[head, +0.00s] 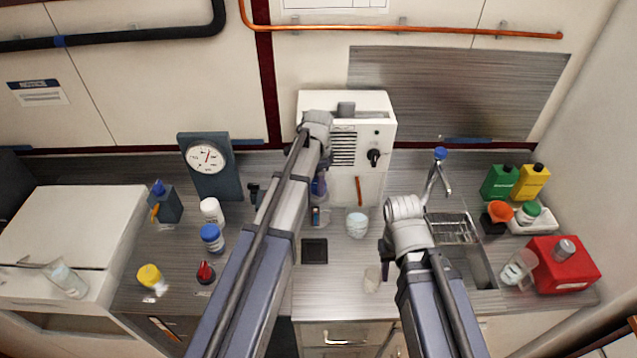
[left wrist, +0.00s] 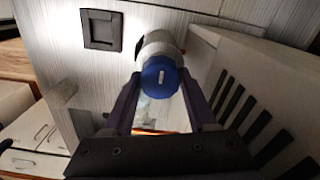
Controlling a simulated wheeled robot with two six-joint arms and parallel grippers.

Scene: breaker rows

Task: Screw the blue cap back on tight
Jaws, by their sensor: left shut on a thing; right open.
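In the left wrist view, a blue cap (left wrist: 160,76) with a pale mark on its top sits on a white bottle (left wrist: 159,44). My left gripper (left wrist: 160,84) has its two fingers at either side of the cap and is shut on it. Whether the cap is fully seated cannot be told. In the head view my left gripper (head: 319,187) is in front of the white machine, above the small bottle (head: 318,219), which is partly hidden. My right gripper (head: 385,255) is open and empty over the counter, left of the sink.
A dark square plate (head: 314,251) lies in front of the bottle. A white cup (head: 357,224) stands to its right. The white machine (head: 375,110) is close behind. Another blue-capped bottle (head: 211,238) stands at left, and the sink (head: 470,262) is at right.

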